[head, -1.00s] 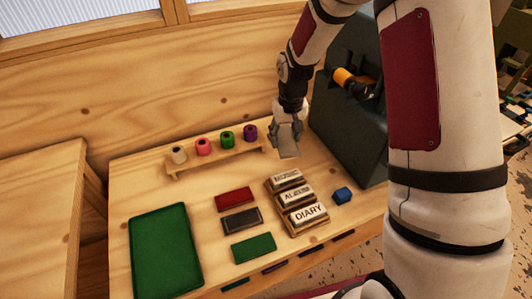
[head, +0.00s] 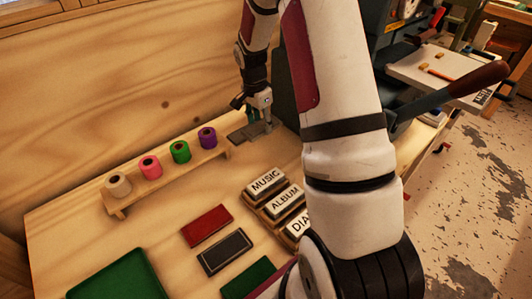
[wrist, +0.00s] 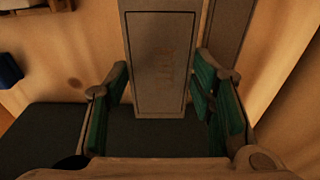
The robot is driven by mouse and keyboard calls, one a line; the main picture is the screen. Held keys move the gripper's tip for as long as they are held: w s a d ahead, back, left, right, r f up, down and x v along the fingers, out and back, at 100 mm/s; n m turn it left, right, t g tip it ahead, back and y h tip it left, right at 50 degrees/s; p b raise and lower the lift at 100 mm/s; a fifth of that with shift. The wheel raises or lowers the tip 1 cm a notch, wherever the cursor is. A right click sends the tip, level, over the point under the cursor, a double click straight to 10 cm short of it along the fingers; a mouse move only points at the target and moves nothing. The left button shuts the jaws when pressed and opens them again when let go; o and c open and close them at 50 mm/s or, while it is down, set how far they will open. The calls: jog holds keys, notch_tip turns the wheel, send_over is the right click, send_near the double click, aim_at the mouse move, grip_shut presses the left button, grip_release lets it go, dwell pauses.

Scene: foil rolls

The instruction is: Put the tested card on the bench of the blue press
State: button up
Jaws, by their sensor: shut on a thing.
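My gripper (head: 262,124) is at the back of the wooden bench top, beside a dark machine (head: 287,97). In the wrist view its two green-padded fingers (wrist: 162,100) stand on either side of a flat grey card (wrist: 163,60) with faint raised lettering. The gripper is shut on this card. Grey flat pieces (head: 248,131) also show just below the gripper in the head view; I cannot tell which is the held card. A dark blue-grey machine (head: 401,28) with a dial stands at the upper right, partly hidden by my arm. I cannot tell whether both dark parts are one press.
A rack of coloured rolls (head: 170,178) stands left of my gripper. Lettered blocks (head: 265,181), a red pad (head: 207,225), a black pad (head: 224,252) and green pads lie in front. A long lever (head: 450,96) juts out at the right. A white side table (head: 450,65) holds small items.

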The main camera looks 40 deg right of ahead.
aim_at(263, 148)
notch_tip(263, 148, down, 8)
jog(key=shift+f, duration=0.1)
dwell(0.4)
jog(key=shift+f, duration=0.15)
jog(key=o, duration=1.2)
